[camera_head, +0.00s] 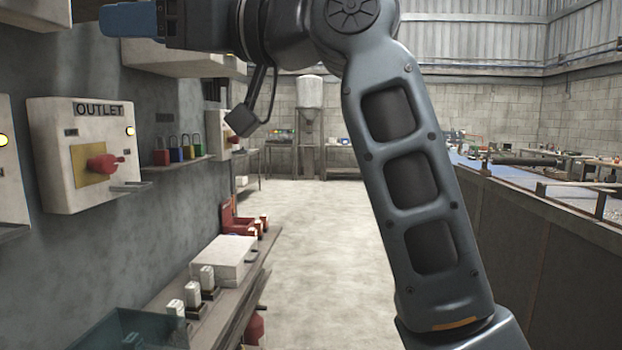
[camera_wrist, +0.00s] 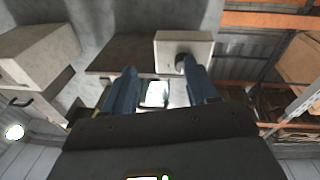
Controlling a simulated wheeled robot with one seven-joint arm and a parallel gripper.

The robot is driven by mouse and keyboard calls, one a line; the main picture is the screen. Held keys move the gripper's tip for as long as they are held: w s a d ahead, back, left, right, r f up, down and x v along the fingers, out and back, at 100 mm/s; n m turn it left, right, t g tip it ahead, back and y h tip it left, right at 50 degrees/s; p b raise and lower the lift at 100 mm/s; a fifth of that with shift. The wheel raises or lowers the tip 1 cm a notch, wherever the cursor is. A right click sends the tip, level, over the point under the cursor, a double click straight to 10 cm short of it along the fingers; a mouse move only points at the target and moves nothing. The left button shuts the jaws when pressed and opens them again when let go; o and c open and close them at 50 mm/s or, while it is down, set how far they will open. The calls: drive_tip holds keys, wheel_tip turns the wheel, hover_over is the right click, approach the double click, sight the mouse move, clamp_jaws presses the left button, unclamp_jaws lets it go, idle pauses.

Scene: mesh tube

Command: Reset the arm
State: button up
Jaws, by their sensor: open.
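My arm (camera_head: 415,180) rises from the lower right of the head view, and its wrist reaches left across the top edge. My gripper (camera_head: 130,19) is at the top left, high in front of the grey wall, above and to the right of the OUTLET box (camera_head: 88,150). In the wrist view my gripper (camera_wrist: 159,70) shows two blue fingers spread apart. A bright white patch shows between them; I cannot tell what it is. No object is clearly held.
A shelf (camera_head: 180,163) with several coloured padlocks is on the left wall. Below, a bench (camera_head: 235,292) carries a white box (camera_head: 224,258) and a teal bin (camera_head: 133,328). Clear floor (camera_head: 315,240) lies in the middle; a long barrier (camera_head: 530,240) runs along the right.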

drive_tip(key=w+d+f+m+t+h, duration=0.1)
drive_tip(key=w+d+f+m+t, duration=0.3)
drive_tip(key=f, duration=0.8)
drive_tip(key=w+d+f+m+t+h, duration=0.15)
drive_tip(key=d+f+m+t, duration=0.3)
drive_tip(key=f, duration=0.75)
drive_tip(key=s+d+f+m+t+h, duration=0.2)
drive_tip(key=s+d+f+m+h, duration=0.3)
drive_tip(key=f, duration=0.4)
drive_tip(key=s+d+f+m+t+h, duration=0.2)
drive_tip(key=s+d+f+m, duration=0.1)
drive_tip(key=d+f, duration=0.6)
drive_tip(key=s+d+f+m+h, duration=0.1)
drive_tip(key=s+d+f+h, duration=0.2)
drive_tip(key=s+d+f, duration=0.35)
drive_tip(key=s+d+f+m+h, duration=0.1)
drive_tip(key=s+d+f+h, duration=0.25)
drive_tip(key=s, duration=0.65)
drive_tip(key=s+d+r+h, duration=0.1)
drive_tip(key=s+d, duration=0.2)
drive_tip(key=s, duration=0.6)
drive_tip(key=s+d+r+n+g+h, duration=0.1)
drive_tip(key=s+d, duration=0.2)
drive_tip(key=s, duration=0.7)
drive_tip(key=shift+s+d+h, duration=0.2)
drive_tip(key=shift+h, duration=0.2)
